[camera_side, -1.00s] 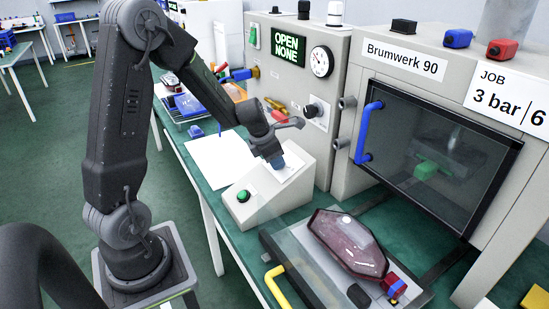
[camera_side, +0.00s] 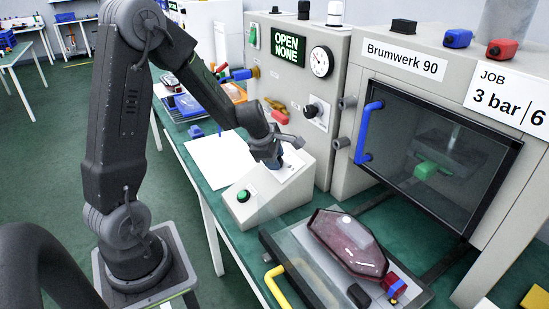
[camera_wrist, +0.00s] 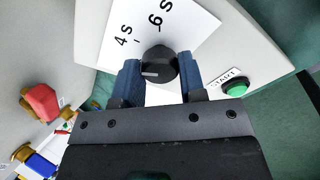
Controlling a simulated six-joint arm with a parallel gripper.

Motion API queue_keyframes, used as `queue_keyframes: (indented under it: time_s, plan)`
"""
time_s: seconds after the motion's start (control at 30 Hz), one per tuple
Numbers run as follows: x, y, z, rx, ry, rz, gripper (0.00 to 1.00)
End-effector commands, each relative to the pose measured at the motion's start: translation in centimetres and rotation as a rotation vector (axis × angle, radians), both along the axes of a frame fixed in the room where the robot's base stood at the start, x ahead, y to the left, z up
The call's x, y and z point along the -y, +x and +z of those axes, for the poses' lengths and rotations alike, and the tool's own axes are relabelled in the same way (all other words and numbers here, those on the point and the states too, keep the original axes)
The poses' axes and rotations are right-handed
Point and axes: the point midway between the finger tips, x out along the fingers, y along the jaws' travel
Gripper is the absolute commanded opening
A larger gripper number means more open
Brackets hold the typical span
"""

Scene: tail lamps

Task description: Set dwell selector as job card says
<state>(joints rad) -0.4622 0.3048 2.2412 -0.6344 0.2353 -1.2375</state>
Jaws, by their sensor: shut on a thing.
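The dwell selector is a black round knob (camera_wrist: 160,65) on a white scale plate (camera_wrist: 185,22) marked "4 s" and "6 s", with a pale mark on the knob. I cannot tell surely which label it points at. My gripper (camera_wrist: 158,78) has its blue fingers shut on the knob, one on each side; in the side view it reaches down onto the sloped control box (camera_side: 262,200), where the knob is mostly hidden. The job card (camera_side: 508,98) reads "JOB 3 bar | 6", cut off by the picture edge.
A green START button (camera_side: 243,196) sits on the box beside the knob. A dark red lamp (camera_side: 347,243) lies on the tray at the front. The machine with its closed glass door (camera_side: 440,150) stands behind. A display (camera_side: 288,48) reads "OPEN NONE".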

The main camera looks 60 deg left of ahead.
Motion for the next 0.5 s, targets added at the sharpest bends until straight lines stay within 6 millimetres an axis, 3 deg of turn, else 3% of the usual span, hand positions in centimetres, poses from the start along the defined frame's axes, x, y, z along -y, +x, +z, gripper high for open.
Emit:
queue_keyframes:
  time_s: [0.5]
  plan:
    - [-0.01, -0.06, -0.06, -0.001, 0.221, -0.434, 0.14]
